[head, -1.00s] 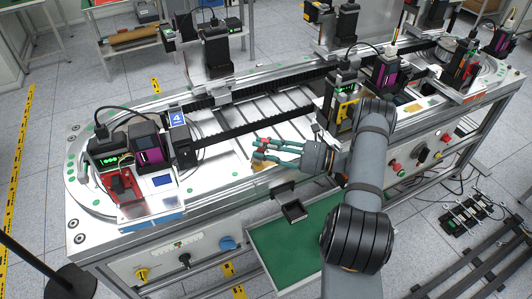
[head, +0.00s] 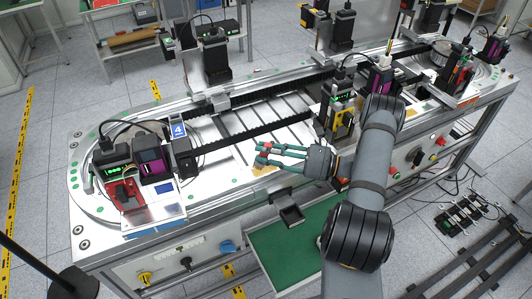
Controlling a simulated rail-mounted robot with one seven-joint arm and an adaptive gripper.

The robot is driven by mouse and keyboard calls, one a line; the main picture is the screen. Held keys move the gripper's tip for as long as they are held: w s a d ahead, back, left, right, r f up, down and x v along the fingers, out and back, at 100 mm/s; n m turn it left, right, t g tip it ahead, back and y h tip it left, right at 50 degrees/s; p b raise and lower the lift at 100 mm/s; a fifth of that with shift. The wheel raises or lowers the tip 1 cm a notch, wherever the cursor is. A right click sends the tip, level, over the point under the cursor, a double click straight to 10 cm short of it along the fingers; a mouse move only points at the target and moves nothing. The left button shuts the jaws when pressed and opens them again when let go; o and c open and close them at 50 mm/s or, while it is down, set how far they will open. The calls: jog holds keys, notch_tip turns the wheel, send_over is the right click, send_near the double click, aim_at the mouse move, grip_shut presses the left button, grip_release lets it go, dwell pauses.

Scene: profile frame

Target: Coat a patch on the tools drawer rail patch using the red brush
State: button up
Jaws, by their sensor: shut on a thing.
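A small tan patch (head: 264,170) lies just below the fingertips in the picture, near the bench's front edge. I cannot tell whether anything touches it. An open drawer (head: 277,248) with a green floor sticks out below the bench front. Which rail patch belongs to it cannot be told.
A small black tray (head: 290,214) juts from the bench front above the drawer. A station with a purple-faced device (head: 153,163) and a red fixture (head: 124,192) stands left. A device with a yellow part (head: 343,122) stands close behind my wrist. The slotted worktop between is clear.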

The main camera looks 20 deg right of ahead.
aim_at(266, 146)
jog(key=shift+r+p, duration=1)
jog(key=shift+r, duration=0.7)
